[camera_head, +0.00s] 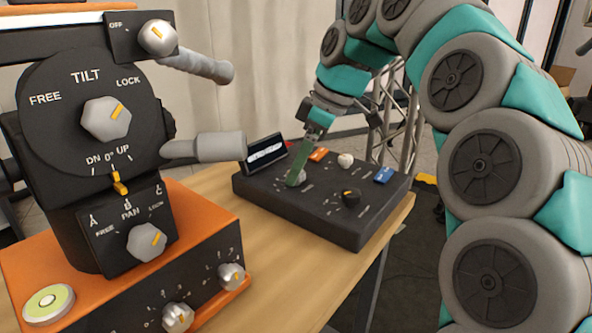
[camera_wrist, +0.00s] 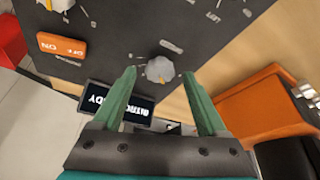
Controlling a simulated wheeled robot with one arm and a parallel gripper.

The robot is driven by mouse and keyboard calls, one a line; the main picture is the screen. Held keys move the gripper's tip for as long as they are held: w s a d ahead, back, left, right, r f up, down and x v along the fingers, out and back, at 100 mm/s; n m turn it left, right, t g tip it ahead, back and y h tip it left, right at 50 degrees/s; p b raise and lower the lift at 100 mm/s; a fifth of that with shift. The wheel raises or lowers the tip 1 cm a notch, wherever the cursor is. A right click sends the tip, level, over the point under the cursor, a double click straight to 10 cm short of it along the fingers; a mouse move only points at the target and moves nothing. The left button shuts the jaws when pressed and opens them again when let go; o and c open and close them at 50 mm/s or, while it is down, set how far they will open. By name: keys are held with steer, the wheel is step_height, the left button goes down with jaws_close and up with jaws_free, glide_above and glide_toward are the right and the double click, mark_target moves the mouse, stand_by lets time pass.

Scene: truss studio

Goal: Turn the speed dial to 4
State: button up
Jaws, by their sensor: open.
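A black control box (camera_head: 315,225) lies on the wooden table. A grey dial (camera_head: 300,176) sits near its left corner, partly hidden by my gripper (camera_head: 294,183). In the wrist view the same grey dial (camera_wrist: 160,69) shows between my two green fingertips (camera_wrist: 159,73), with a visible gap on each side. My gripper is open and holds nothing. I cannot tell how deep the tips reach around the dial. Its label and numbers are too small to read.
An orange button (camera_head: 318,155), a blue button (camera_head: 383,175) and a small lit display (camera_head: 266,151) are on or beside the box. At left stands a large tilt-and-pan head (camera_head: 60,120) on an orange base (camera_head: 200,225), its handles pointing toward the box. A metal truss (camera_head: 405,110) stands behind.

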steer(key=shift+f, duration=0.1)
jaws_close()
stand_by(0.6)
